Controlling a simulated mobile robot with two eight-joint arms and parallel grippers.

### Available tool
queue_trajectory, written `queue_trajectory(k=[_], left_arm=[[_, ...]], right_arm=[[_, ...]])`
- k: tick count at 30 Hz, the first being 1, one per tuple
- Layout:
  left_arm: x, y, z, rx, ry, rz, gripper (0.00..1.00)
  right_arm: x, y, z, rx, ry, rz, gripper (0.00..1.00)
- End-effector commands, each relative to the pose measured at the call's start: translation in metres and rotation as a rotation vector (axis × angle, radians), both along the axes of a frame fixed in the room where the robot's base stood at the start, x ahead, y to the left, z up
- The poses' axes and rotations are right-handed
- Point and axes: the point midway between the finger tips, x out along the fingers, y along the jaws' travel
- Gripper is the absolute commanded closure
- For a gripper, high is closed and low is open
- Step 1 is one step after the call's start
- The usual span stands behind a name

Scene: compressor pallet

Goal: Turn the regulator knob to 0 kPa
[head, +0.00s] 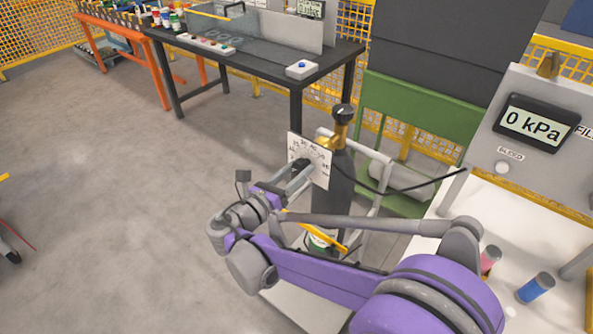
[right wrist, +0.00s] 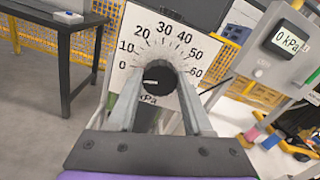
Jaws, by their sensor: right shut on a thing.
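The regulator's white dial plate (head: 320,170) stands upright in front of a dark gas cylinder (head: 340,185). In the right wrist view the dial plate (right wrist: 140,22) carries a scale from 0 to 60 kPa. The black round regulator knob (right wrist: 158,80) is at its centre. A short pale mark on the knob points left, roughly toward the 0 end. My right gripper (head: 300,170) is shut on the knob, one finger on each side, also in the right wrist view (right wrist: 160,100). My left gripper is not in view.
A grey panel with a display (head: 537,122) reading 0 kPa stands at right, above a white table (head: 440,225) with a red and a blue cylinder (head: 535,288). A dark workbench (head: 270,62) is behind. Open floor lies at left.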

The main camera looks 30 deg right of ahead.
Motion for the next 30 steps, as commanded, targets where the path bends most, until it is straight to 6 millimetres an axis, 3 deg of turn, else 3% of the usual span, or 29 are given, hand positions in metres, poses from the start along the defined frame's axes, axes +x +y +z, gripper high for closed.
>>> queue_trajectory(k=[2,3,8,20,30], left_arm=[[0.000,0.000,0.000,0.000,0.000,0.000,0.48],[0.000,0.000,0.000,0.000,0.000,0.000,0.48],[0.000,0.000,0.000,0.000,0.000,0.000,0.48],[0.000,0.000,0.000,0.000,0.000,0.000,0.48],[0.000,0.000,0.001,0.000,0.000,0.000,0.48]], right_arm=[[0.000,0.000,0.000,0.001,0.001,0.000,1.00],[0.000,0.000,0.000,0.001,0.001,0.000,0.48],[0.000,0.000,0.000,0.001,0.000,0.000,0.19],[-0.003,0.008,0.000,0.001,0.000,0.002,0.19],[-0.027,0.069,0.000,0.002,0.001,0.006,0.19]])
